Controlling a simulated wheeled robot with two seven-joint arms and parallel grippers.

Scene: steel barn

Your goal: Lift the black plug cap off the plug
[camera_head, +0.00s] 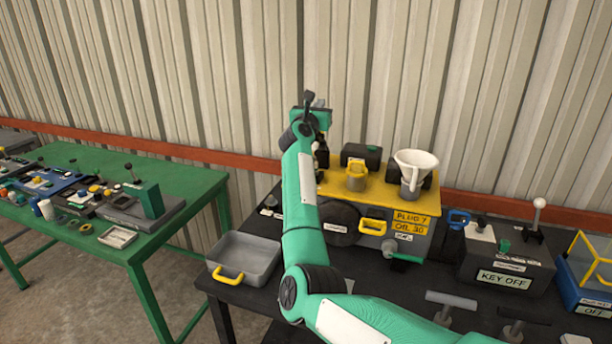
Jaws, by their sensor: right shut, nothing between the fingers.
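The grey engine box with a yellow top (379,187) stands on the black table and bears a yellow label reading "PLUG 7 OIL 30" (410,220). A small dark upright part (322,156) shows at the left end of the yellow top, partly behind my right arm. It may be the black plug cap; I cannot tell whether it sits on a plug. My right gripper (309,97) is shut and empty, up against the wall backdrop, above and slightly left of that dark part. My left gripper is not in view.
A grey tray (246,255) lies left of my right arm. A green table (186,189) is further left.

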